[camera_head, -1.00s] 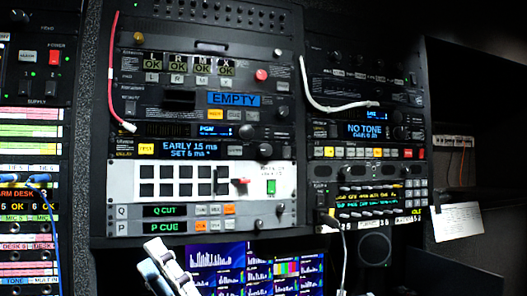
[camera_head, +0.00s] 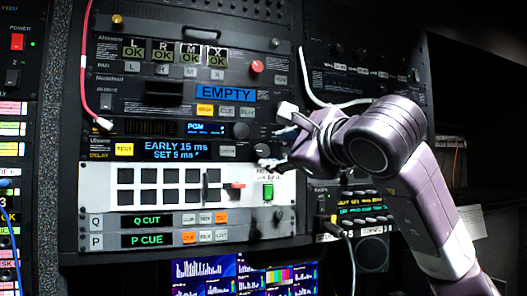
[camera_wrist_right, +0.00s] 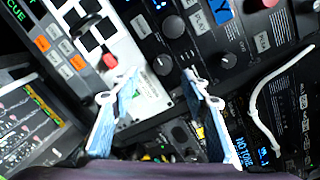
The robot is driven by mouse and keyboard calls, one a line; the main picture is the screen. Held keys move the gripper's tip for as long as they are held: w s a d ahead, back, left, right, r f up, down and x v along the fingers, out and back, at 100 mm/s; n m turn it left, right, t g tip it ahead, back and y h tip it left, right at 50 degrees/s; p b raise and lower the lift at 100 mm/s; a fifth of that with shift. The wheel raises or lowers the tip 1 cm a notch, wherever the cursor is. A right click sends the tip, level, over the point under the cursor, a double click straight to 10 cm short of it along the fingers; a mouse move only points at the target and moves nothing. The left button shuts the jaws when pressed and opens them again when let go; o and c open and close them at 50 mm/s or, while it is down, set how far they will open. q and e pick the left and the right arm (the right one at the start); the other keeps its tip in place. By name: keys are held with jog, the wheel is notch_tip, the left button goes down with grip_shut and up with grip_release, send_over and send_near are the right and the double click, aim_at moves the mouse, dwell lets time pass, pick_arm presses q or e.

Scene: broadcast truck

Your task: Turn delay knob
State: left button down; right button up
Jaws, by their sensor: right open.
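The delay unit (camera_head: 180,151) has a black front and a blue display reading "EARLY 15 ms SET 5 ms". Its dark knob (camera_head: 262,150) is at the right end of that row, close to my gripper. My right gripper (camera_head: 277,137) is open in front of the rack's right part, its fingers pointing left. In the right wrist view the knob (camera_wrist_right: 163,64) lies between the two open fingertips (camera_wrist_right: 161,73). I cannot tell whether the fingers reach around it or touch it. My left gripper is not in view.
A larger knob (camera_head: 240,130) sits just above on the PGM row. A white cable (camera_head: 309,80) and a red cable (camera_head: 85,62) hang at the rack.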

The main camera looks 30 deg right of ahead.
aim_at(263, 151)
jog(key=w+p, duration=0.1)
jog(key=w, duration=0.1)
jog(key=w+d+p, duration=0.1)
jog(key=w, duration=0.2)
jog(key=w+d+p, duration=0.1)
jog(key=w, duration=0.1)
jog(key=shift+w+r+p, duration=0.15)
jog(key=shift+p, duration=0.15)
jog(key=shift+a, duration=0.1)
jog(key=c, duration=1.1)
jog(key=shift+c, duration=0.2)
